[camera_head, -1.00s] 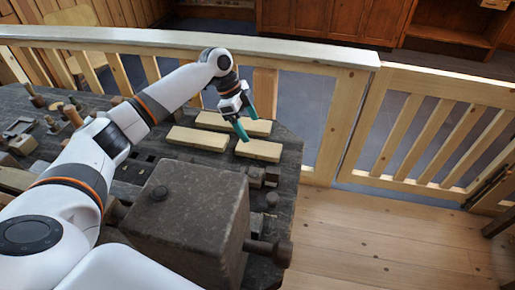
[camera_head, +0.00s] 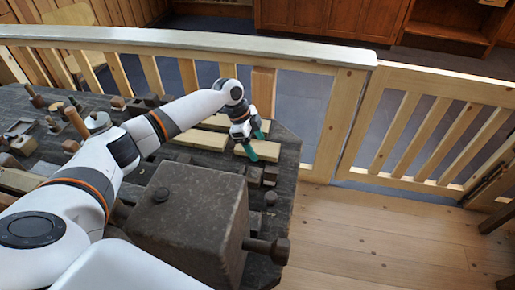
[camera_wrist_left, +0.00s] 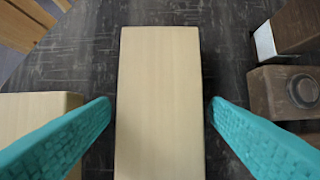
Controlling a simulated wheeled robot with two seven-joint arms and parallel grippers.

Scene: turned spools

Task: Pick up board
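Several pale wooden boards lie on the dark workbench (camera_head: 285,195). The nearest board on the right (camera_head: 270,151) is under my left gripper (camera_head: 257,144). In the left wrist view this board (camera_wrist_left: 160,100) runs up the middle of the picture. My left gripper's teal fingers (camera_wrist_left: 160,115) stand open on either side of it, with a gap on each side. A second board (camera_head: 200,140) lies to the left, and its edge shows in the left wrist view (camera_wrist_left: 35,112). A third board (camera_head: 215,122) lies behind, partly hidden by my arm. My right gripper is out of view.
A large dark vise block (camera_head: 190,215) with a screw handle stands at the front of the bench. Small dark blocks (camera_wrist_left: 285,92) sit close to the board's right in the left wrist view. Tools and wooden pieces crowd the bench's left. A wooden railing (camera_head: 330,125) runs behind.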

